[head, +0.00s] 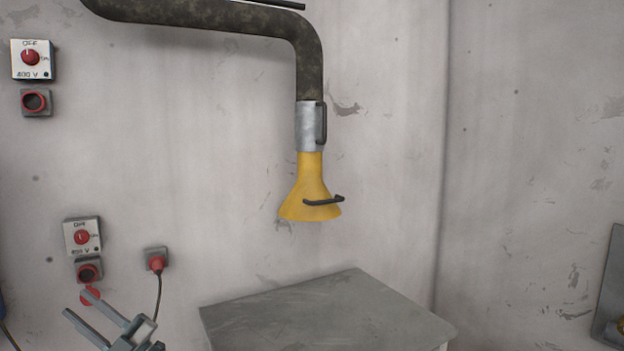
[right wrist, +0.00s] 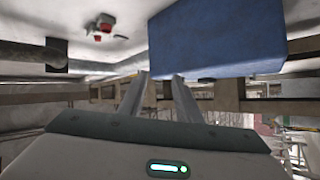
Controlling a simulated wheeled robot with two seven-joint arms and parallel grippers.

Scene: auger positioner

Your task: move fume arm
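The fume arm (head: 312,60) is a dark, mottled pipe that runs along the wall at the top of the head view and bends down. It ends in a grey metal collar (head: 307,128) with a dark upright handle (head: 322,122). Below hangs a yellow hood (head: 310,190) with a black bar handle (head: 324,201).
A grey metal table (head: 330,305) stands below the hood. Switch boxes (head: 32,60) (head: 82,237) and a socket with a cable (head: 157,260) are on the left wall. A blue box-like object (right wrist: 215,42) is beyond the fingers in the right wrist view.

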